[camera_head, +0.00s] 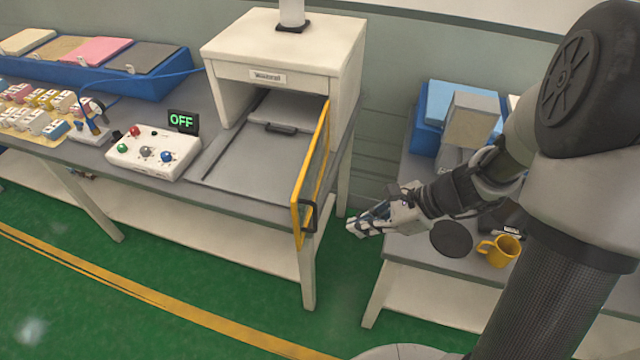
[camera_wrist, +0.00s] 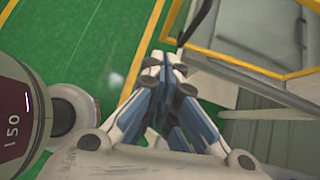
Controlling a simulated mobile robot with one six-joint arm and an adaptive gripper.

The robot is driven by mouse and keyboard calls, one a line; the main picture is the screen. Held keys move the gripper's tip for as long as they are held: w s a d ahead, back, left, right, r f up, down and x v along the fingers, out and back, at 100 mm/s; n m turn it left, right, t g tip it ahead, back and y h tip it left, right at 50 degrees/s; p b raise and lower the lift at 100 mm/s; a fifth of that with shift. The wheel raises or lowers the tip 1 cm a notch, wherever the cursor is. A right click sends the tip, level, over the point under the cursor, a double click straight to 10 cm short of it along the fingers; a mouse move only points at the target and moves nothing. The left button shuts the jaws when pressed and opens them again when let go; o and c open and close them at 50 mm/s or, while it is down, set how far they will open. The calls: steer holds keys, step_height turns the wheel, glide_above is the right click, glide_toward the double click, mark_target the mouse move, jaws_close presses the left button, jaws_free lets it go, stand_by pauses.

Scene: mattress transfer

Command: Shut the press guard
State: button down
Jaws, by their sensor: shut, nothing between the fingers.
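The press (camera_head: 285,60) is a white box-shaped housing on a table. Its guard (camera_head: 312,170) is a clear panel in a yellow frame, swung open at the right side of the press and sticking out toward the front. A dark handle (camera_head: 309,215) sits on its free end. My gripper (camera_head: 352,228) is shut and empty, to the right of the guard and apart from it in the head view. In the wrist view my gripper (camera_wrist: 165,62) has its fingertips together, with the yellow guard frame (camera_wrist: 240,65) just beyond and to the right.
A control box (camera_head: 153,152) with coloured buttons and a sign (camera_head: 182,122) reading OFF stand left of the press. A grey tray (camera_head: 245,165) lies before its opening. A yellow mug (camera_head: 498,250) and a blue bin (camera_head: 430,105) are on the right table. Green floor lies between the tables.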

steer(key=b, duration=0.5)
glide_toward(299, 238)
step_height(299, 238, down, 3)
steer(key=a, duration=0.2)
steer(key=shift+w+a+r+m, duration=0.15)
steer(key=shift+a+m, duration=0.15)
steer(key=shift+a, duration=0.25)
